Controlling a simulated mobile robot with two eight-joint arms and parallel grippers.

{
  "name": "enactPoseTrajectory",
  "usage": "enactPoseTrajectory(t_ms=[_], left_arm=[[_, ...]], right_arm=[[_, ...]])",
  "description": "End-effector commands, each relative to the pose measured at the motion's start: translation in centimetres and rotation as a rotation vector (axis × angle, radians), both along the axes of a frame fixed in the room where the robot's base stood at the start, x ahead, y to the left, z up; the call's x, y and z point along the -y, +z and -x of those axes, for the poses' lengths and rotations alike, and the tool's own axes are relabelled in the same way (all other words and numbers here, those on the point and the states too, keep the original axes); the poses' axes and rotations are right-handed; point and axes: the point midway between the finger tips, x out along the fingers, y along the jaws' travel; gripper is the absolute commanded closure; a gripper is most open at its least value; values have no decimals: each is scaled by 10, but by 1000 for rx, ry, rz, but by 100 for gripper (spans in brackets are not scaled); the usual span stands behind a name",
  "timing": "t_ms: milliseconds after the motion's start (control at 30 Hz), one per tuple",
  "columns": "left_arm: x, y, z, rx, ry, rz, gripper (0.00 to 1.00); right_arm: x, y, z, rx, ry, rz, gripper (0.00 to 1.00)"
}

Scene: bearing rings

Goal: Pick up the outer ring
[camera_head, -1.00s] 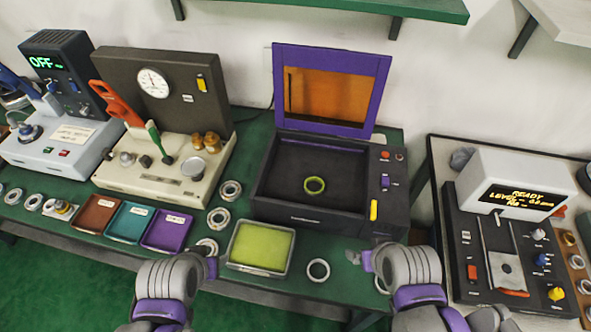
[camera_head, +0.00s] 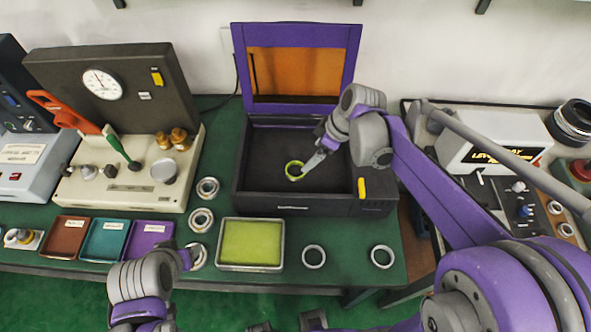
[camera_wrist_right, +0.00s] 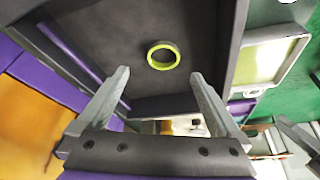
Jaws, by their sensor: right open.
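A yellow-green ring (camera_head: 286,171) lies on the dark floor of the open box (camera_head: 262,190) with the purple-framed lid. My right gripper (camera_head: 306,168) reaches into the box, right beside the ring and partly over its right side. In the right wrist view the ring (camera_wrist_right: 163,67) lies flat beyond and between the two spread fingertips, and the open gripper (camera_wrist_right: 160,76) is empty. I cannot tell the exact height of the fingers above the floor. My left gripper (camera_head: 184,258) hangs near the front table edge, by the purple tray; its jaws do not show clearly.
The box walls and the upright lid (camera_head: 296,28) surround the right gripper. A lime pad in a metal-rimmed tray (camera_head: 250,268), several steel rings and small coloured trays (camera_head: 105,240) lie in front. A gauge device (camera_head: 125,186) stands left.

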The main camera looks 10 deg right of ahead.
Motion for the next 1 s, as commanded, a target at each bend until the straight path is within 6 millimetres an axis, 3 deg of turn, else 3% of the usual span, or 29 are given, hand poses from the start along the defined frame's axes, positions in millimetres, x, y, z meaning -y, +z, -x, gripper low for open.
enactPoseTrajectory(t_ms=[133,433,700,1000], left_arm=[[0,-4,2,-3,0,0,43],[0,-5,2,-3,0,0,43],[0,-6,2,-4,0,0,43],[0,-6,2,-4,0,0,43]], right_arm=[[-9,-25,-5,-1,0,1,0],[-20,-48,-11,0,-1,0,0],[-36,-80,-20,0,-3,1,0],[-37,-84,-21,0,-4,1,2]])
